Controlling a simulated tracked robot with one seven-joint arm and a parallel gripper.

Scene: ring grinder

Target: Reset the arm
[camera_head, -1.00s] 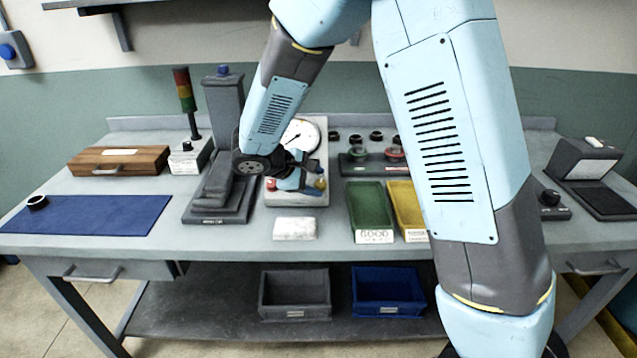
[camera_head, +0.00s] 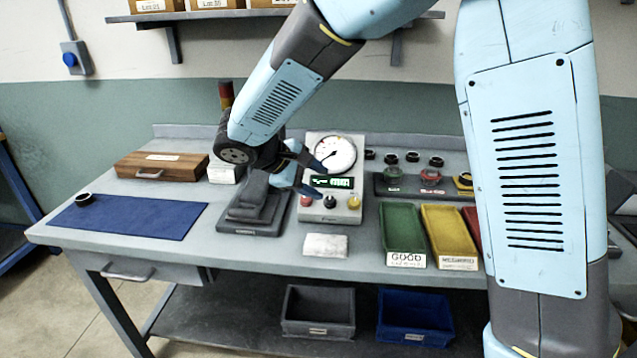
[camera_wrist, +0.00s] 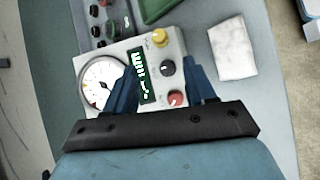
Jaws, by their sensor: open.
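My gripper (camera_head: 313,177) is in front of the gauge box in the head view, above the bench. Its two blue fingers stand apart with nothing between them. In the wrist view my gripper (camera_wrist: 160,85) is open over the gauge box (camera_wrist: 180,48), which shows its dial, green display, knob and red and yellow buttons. I cannot tell whether a finger touches the box. My light blue arm crosses the head view from the top and hides part of the grey press-like stand (camera_head: 250,215).
On the bench (camera_head: 100,250) are a blue mat (camera_head: 130,220) with a dark ring (camera_head: 84,199), a wooden case (camera_head: 185,168), a white cloth (camera_head: 325,245), a green tray (camera_head: 403,235) and a yellow tray (camera_head: 447,235). Dark rings sit on a rack behind. Grey (camera_head: 318,325) and blue bins (camera_head: 414,305) are below.

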